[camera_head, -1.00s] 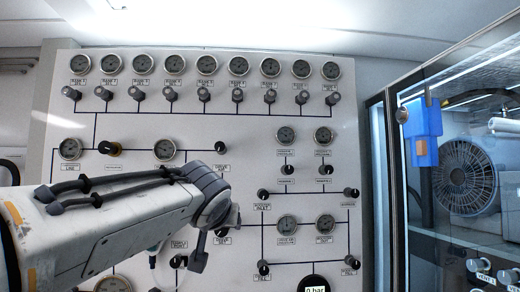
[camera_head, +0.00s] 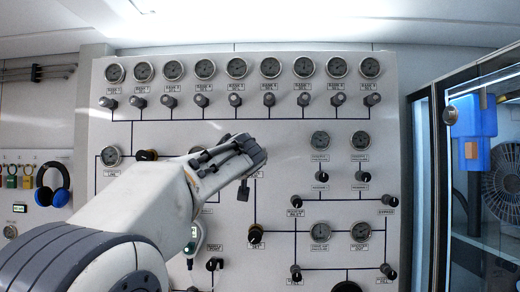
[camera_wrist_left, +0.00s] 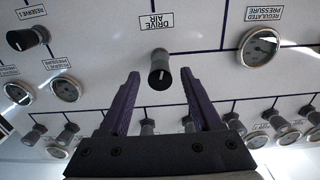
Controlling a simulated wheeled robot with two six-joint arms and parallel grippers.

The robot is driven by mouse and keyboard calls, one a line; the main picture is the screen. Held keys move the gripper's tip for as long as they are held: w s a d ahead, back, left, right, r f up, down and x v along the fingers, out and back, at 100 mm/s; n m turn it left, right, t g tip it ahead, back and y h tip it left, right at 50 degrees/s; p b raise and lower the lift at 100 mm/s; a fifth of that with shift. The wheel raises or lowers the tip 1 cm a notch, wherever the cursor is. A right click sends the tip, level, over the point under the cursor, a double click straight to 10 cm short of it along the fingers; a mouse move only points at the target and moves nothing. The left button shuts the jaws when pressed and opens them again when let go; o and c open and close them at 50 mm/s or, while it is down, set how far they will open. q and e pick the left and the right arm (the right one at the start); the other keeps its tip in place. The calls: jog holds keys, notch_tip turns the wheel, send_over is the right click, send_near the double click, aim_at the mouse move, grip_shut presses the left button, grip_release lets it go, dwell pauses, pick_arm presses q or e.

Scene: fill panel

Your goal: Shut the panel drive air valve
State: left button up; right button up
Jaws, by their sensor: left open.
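The drive air valve (camera_wrist_left: 159,68) is a black knob on the white panel, beside its "DRIVE AIR" label (camera_wrist_left: 155,21) in the left wrist view, where the labels appear upside down. My left gripper (camera_wrist_left: 159,76) is open, its two purple fingers pointing at the panel on either side of the knob in the picture. The knob shows between and just beyond the fingertips; I see no contact. In the head view my left gripper (camera_head: 249,166) covers the drive air valve, and only a bit of its label shows. My right gripper is not in view.
The panel (camera_head: 230,90) carries rows of gauges and knobs. A lower black knob (camera_head: 255,234) sits below the gripper. A gauge (camera_wrist_left: 260,45) and the reserve knob (camera_wrist_left: 27,38) flank the valve.

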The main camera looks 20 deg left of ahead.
pick_arm(q)
jog(key=shift+w+a, duration=0.1)
jog(key=shift+w, duration=0.3)
grip_shut()
